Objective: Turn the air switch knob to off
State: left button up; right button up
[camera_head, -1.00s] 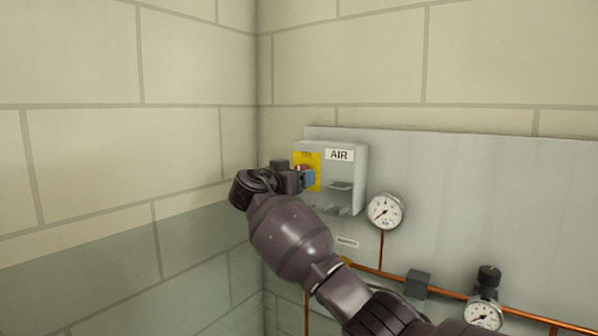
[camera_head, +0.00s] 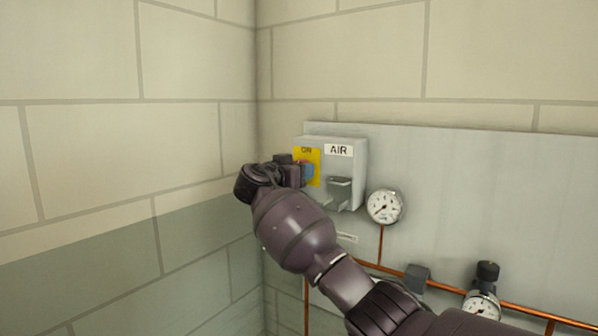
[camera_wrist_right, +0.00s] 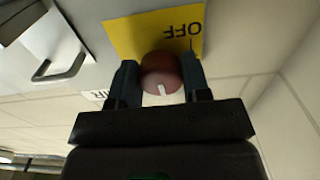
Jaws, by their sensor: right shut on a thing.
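The air switch is a light grey box labelled AIR (camera_head: 339,151), with a yellow plate (camera_head: 314,156) on its left part. The plate reads ON at its top in the head view. In the right wrist view the yellow plate (camera_wrist_right: 125,35) shows an upside-down OFF. The round dark red knob (camera_wrist_right: 160,70) has a white mark pointing toward the gripper palm. My right gripper (camera_head: 306,172) is at the plate, its two fingers (camera_wrist_right: 160,82) shut on the knob from both sides. In the head view the gripper mostly hides the knob. My left gripper is not in view.
The box sits on a grey wall panel (camera_head: 480,190) near the room corner. A grey bracket (camera_head: 341,190) projects from it. To the right are gauges (camera_head: 384,206), copper pipes (camera_head: 545,314) and a black-capped regulator (camera_head: 487,273). The left block wall (camera_head: 120,150) is bare.

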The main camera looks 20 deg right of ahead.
jog(key=n+b, duration=0.2)
jog(key=shift+f+n, duration=0.15)
jog(key=shift+n, duration=0.15)
jog(key=n, duration=0.5)
jog(key=shift+s+d+r, duration=0.1)
jog(key=shift+r, duration=0.1)
jog(key=n+p, duration=0.1)
jog(key=n, duration=0.4)
jog(key=shift+n+p, duration=0.35)
jog(key=shift+n, duration=0.05)
jog(key=shift+r+n, duration=0.1)
jog(key=shift+n, duration=2.2)
jog(key=shift+s, duration=0.1)
jog(key=o, duration=0.9)
